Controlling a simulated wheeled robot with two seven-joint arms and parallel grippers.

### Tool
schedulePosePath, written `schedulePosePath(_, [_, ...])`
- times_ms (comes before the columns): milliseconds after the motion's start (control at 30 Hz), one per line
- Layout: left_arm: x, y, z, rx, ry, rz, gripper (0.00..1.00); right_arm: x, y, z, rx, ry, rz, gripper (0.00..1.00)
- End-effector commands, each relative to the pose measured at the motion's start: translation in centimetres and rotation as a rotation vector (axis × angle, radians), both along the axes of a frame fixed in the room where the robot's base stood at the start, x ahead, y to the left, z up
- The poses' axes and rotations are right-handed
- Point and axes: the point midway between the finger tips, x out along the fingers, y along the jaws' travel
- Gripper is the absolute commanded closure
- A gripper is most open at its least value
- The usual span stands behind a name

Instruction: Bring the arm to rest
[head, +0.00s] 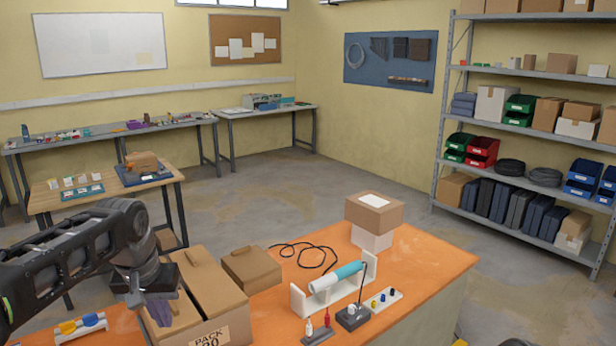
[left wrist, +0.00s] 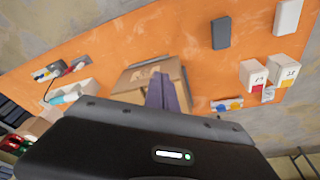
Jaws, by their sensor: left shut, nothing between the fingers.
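My left arm comes in from the left in the head view. Its gripper (head: 160,310) points down over the left part of a cardboard carton (head: 228,322) marked "PACK" on the orange bench (head: 425,262). In the left wrist view the purple-grey fingers of the left gripper (left wrist: 163,84) are together with nothing between them. The carton (left wrist: 133,80) is behind them there. I cannot tell whether the fingers touch the carton. My right gripper does not show.
Behind the carton is a smaller brown box (head: 252,268). To the right are a white stand (head: 333,288) holding a white and teal cylinder and a black cable (head: 305,250). Stacked boxes (head: 373,213) stand at the back. The bench's right end is clear.

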Motion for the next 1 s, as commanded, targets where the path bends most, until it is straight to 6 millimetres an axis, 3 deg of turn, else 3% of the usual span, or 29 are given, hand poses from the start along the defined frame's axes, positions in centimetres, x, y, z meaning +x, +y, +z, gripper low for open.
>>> schedulePosePath(233, [0.8,-2.5,-5.4,-0.045,0.022,-0.046,1.00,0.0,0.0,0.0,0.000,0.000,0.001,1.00])
schedulePosePath(367, [0.9,-4.6,-9.9,-0.085,0.037,-0.076,1.00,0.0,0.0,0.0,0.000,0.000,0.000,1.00])
schedulePosePath(467, [0.6,-6.6,-14.1,-0.125,0.052,-0.099,1.00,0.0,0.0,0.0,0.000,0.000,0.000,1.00])
schedulePosePath(567, [-0.7,-9.3,-19.5,-0.178,0.076,-0.120,1.00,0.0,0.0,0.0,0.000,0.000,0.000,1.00])
schedulePosePath(667, [-3.6,-12.6,-26.3,-0.245,0.108,-0.128,1.00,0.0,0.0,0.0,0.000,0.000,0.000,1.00])
schedulePosePath(800, [-10.2,-16.7,-35.0,-0.328,0.152,-0.102,1.00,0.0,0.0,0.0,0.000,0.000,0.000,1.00])
schedulePosePath(900, [-16.0,-18.6,-39.6,-0.360,0.183,-0.062,1.00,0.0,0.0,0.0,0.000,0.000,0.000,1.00])
schedulePosePath(1000, [-21.9,-19.7,-42.7,-0.368,0.214,-0.021,1.00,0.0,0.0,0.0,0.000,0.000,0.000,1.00])
